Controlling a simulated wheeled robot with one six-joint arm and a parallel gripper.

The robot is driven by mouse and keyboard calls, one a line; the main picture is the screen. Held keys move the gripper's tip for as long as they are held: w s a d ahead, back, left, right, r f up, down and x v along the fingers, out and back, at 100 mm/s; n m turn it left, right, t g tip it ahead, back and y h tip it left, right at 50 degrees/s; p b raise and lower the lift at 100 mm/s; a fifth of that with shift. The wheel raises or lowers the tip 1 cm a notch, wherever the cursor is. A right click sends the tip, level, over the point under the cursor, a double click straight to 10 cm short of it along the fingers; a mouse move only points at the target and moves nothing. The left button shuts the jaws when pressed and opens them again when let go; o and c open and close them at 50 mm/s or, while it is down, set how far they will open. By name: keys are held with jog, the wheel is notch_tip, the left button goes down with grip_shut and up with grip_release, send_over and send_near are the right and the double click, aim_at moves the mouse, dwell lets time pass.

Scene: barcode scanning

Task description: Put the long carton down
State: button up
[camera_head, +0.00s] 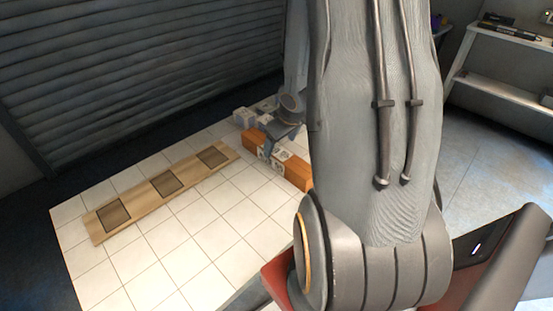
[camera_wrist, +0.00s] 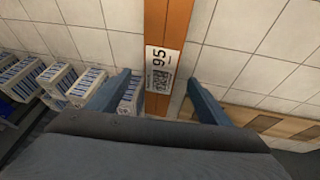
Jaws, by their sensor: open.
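The long carton (camera_wrist: 168,25) is orange-brown with a white label showing a code and the number 95. In the wrist view it runs down the middle, between the two spread fingers of my gripper (camera_wrist: 159,77). My gripper is open, with a gap visible on each side of the carton. In the head view the carton (camera_head: 297,172) lies at the right of the white tiled surface (camera_head: 225,225). My gripper (camera_head: 277,139) is over its middle there, and my arm hides part of the area. The carton looks to be resting on the tiles.
A wooden board (camera_head: 139,197) with three dark squares lies left of the carton; its edge also shows in the wrist view (camera_wrist: 238,119). Several small white-and-blue boxes (camera_wrist: 58,78) stand on the carton's other side. Bare tiles lie between board and carton.

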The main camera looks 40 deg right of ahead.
aim_at(277, 151)
jog(key=b+x, duration=0.1)
jog(key=x, duration=0.4)
jog(key=shift+a+b, duration=0.1)
jog(key=shift+b, duration=0.25)
grip_shut()
